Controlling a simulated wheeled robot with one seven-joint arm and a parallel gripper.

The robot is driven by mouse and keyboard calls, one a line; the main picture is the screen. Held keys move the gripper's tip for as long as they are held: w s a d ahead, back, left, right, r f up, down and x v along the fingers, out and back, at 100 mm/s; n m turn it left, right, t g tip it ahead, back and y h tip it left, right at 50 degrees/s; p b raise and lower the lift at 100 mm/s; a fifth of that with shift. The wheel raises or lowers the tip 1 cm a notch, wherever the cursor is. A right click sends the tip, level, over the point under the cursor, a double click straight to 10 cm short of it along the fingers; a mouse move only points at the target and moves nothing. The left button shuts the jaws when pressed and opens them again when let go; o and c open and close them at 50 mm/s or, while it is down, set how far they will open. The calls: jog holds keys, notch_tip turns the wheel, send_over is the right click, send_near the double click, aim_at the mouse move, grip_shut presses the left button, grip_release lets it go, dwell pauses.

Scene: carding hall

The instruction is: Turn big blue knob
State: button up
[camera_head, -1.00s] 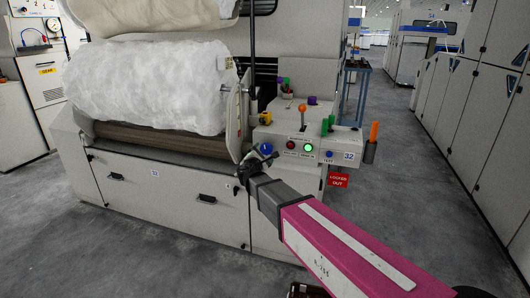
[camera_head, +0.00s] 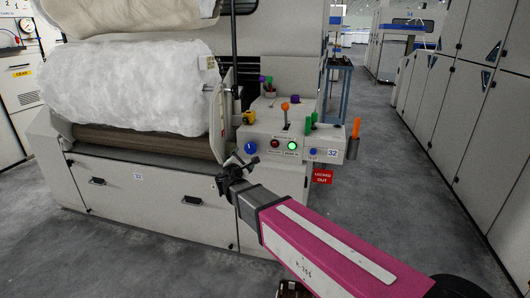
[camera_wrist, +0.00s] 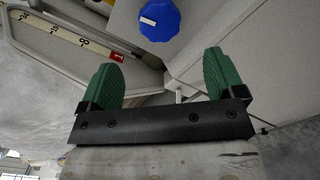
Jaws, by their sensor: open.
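The big blue knob (camera_head: 250,148) is on the left of the grey control panel's front, left of a red and a green light. In the wrist view the knob (camera_wrist: 160,19) is at the top centre, round with a lobed rim and a white mark. My gripper (camera_head: 232,168) is just below and left of the knob in the head view. In the wrist view its two green fingers (camera_wrist: 162,72) are spread apart with nothing between them. The knob lies beyond the fingertips, apart from them.
The control panel (camera_head: 265,133) also carries a small blue button (camera_head: 313,151) and an orange-topped lever (camera_head: 285,107). A red "locked out" tag (camera_head: 322,176) hangs below. A white fibre roll (camera_head: 130,88) lies left. The grey floor on the right is free.

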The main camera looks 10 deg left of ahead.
aim_at(251, 149)
jog(key=w, duration=0.3)
jog(key=w+d, duration=0.1)
jog(key=w, duration=0.7)
jog(key=shift+w+d+r, duration=0.2)
jog(key=shift+w+r, duration=0.05)
jog(key=c, duration=0.9)
